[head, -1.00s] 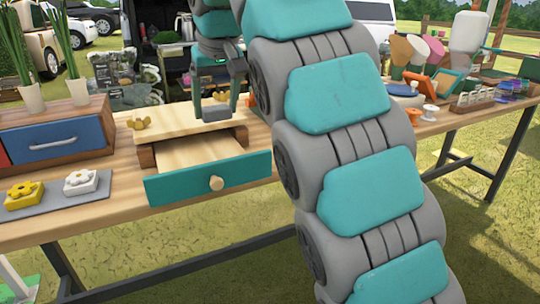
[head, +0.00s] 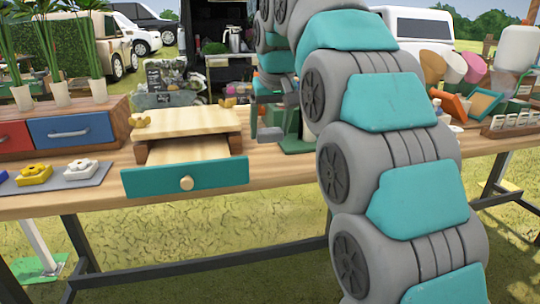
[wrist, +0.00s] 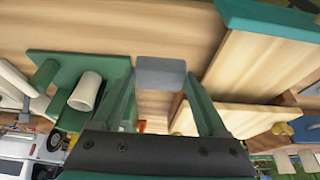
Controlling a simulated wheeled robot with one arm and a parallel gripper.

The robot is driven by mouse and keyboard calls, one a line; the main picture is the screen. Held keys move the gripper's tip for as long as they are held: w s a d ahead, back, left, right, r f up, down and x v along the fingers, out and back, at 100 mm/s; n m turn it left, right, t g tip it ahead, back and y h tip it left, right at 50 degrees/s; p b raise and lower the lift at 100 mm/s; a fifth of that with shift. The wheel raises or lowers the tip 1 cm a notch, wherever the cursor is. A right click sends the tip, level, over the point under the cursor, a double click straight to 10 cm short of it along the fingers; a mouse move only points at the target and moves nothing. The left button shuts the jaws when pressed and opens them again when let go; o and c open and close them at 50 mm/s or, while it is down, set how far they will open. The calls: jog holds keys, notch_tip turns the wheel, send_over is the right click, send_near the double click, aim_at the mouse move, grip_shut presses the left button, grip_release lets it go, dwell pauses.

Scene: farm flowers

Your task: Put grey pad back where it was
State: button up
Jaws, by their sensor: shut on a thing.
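My gripper (wrist: 160,82) is shut on the grey pad (wrist: 160,72), a small grey block held between the two green fingertips in the wrist view. In the head view the grey pad (head: 269,134) is small, just right of the drawer box, and my arm partly hides that area. The pad appears to be held above the wooden table (head: 70,203). A dark green stand (wrist: 105,88) with a white cylinder (wrist: 85,91) is left of the pad in the wrist view. Whether the pad touches anything below is hard to tell.
A small wooden box with an open teal-front drawer (head: 186,177) stands left of my gripper. Further left are a blue drawer (head: 70,130) and a grey mat (head: 92,178) with flower blocks. Tilted orange and teal frames (head: 484,104) stand on the right.

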aim_at(268, 165)
jog(key=shift+f, duration=3.25)
jog(key=shift+f, duration=0.15)
jog(key=o, duration=1.4)
jog(key=shift+c, duration=0.2)
jog(key=v, duration=1.2)
